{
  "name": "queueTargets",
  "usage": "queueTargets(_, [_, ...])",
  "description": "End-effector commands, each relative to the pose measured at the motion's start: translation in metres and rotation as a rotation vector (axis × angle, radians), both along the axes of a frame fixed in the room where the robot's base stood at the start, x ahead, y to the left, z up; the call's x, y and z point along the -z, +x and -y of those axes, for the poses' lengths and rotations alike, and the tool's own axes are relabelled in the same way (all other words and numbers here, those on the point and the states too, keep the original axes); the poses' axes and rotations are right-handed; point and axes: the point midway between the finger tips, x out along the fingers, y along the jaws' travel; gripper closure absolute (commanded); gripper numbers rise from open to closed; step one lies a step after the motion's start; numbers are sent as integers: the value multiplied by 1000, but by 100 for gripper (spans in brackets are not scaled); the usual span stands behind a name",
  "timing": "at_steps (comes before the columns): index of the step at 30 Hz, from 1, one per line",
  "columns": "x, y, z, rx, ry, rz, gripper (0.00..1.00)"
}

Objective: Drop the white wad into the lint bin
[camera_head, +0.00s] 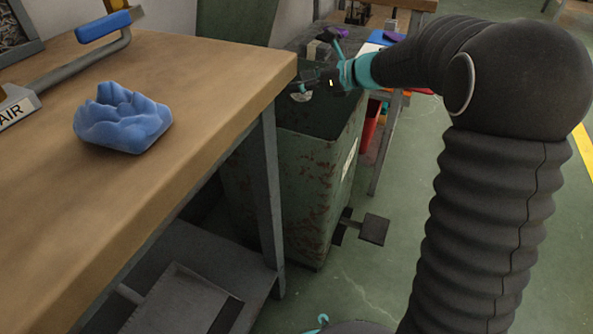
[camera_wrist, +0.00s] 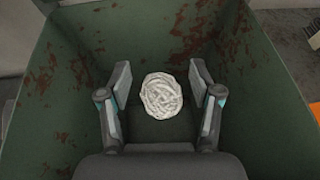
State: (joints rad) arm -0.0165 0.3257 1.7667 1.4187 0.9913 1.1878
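The white wad (camera_wrist: 162,96) shows in the wrist view between my two fingers, with a clear gap on each side, so neither finger appears to touch it. In the head view the wad (camera_head: 301,97) is a small pale shape just below my fingertips, within the bin's opening. My gripper (camera_head: 305,85) is open and reaches over the lint bin (camera_head: 305,190), a green, rust-spotted box. The bin's inner walls (camera_wrist: 65,85) surround the gripper (camera_wrist: 162,92) in the wrist view. Whether the wad is in the air or resting on something, I cannot tell.
A wooden worktable (camera_head: 200,110) stands left of the bin, with a blue lumpy piece (camera_head: 122,120) and a blue-handled metal bar (camera_head: 103,27) on it. The bin has a foot pedal (camera_head: 374,229). Another table with coloured items stands behind. Green floor to the right is clear.

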Motion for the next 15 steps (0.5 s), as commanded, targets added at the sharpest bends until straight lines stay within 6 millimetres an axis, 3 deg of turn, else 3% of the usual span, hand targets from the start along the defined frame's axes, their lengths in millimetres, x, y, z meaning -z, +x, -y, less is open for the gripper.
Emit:
queueTargets(10, [0, 0, 0, 0, 0, 0, 21])
queueTargets(15, [-5, -5, 12, 3, 0, 0, 21])
